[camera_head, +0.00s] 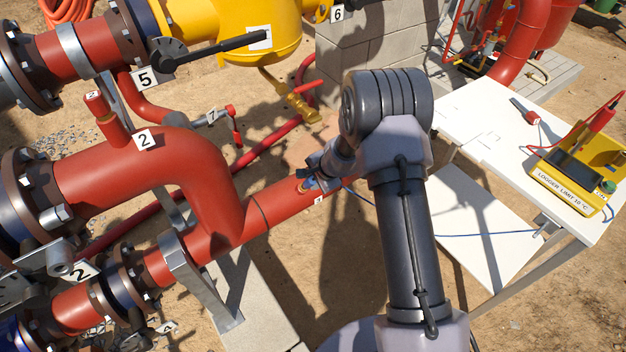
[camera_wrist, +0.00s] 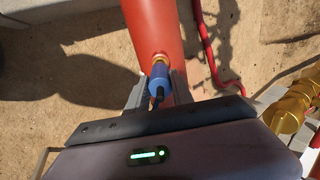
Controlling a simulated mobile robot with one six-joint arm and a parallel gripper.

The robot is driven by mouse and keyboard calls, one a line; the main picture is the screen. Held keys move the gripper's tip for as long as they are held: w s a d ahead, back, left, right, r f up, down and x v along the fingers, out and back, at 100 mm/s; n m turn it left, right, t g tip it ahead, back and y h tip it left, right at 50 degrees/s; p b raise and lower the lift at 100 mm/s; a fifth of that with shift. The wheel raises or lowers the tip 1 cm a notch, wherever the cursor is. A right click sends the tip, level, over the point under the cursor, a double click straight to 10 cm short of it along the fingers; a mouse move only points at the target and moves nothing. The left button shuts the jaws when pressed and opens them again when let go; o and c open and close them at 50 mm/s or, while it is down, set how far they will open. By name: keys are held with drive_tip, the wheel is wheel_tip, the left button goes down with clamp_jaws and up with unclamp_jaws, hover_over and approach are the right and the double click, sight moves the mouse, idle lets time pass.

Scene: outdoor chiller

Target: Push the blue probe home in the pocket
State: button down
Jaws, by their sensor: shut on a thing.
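The blue probe (camera_wrist: 159,76) is between the fingers of my gripper (camera_wrist: 160,80) in the wrist view. My gripper is shut on it. The tip end of the probe meets a brass-coloured pocket (camera_wrist: 160,57) on the red pipe (camera_wrist: 151,25); how deep it sits in the pocket cannot be told. In the head view a bit of the blue probe (camera_head: 308,184) shows at the pipe (camera_head: 275,202), beside my gripper (camera_head: 313,180), and my arm hides part of it. A thin blue cable (camera_head: 440,235) runs from there toward the table.
A white table (camera_head: 480,120) at the right holds a yellow logger box (camera_head: 567,180) and a red-handled item (camera_head: 531,117). A larger red pipe (camera_head: 120,180) marked 2 and a black-handled valve (camera_head: 215,48) lie left. Brass fittings (camera_wrist: 292,108) are right of my gripper.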

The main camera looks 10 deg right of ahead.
drive_tip(key=shift+w+a+f+b, duration=0.15)
drive_tip(key=shift+w+f+b, duration=0.15)
drive_tip(key=shift+f, duration=0.3)
drive_tip(key=shift+w+f, duration=0.1)
drive_tip(key=shift+f, duration=0.1)
drive_tip(key=shift+w+a+f, duration=0.15)
drive_tip(key=shift+w+f, duration=0.1)
drive_tip(key=shift+f, duration=0.2)
drive_tip(key=c, duration=1)
unclamp_jaws()
drive_tip(key=shift+c, duration=0.2)
drive_tip(key=shift+o, duration=0.2)
drive_tip(key=o, duration=0.4)
drive_tip(key=shift+o, duration=0.2)
drive_tip(key=shift+r, duration=0.1)
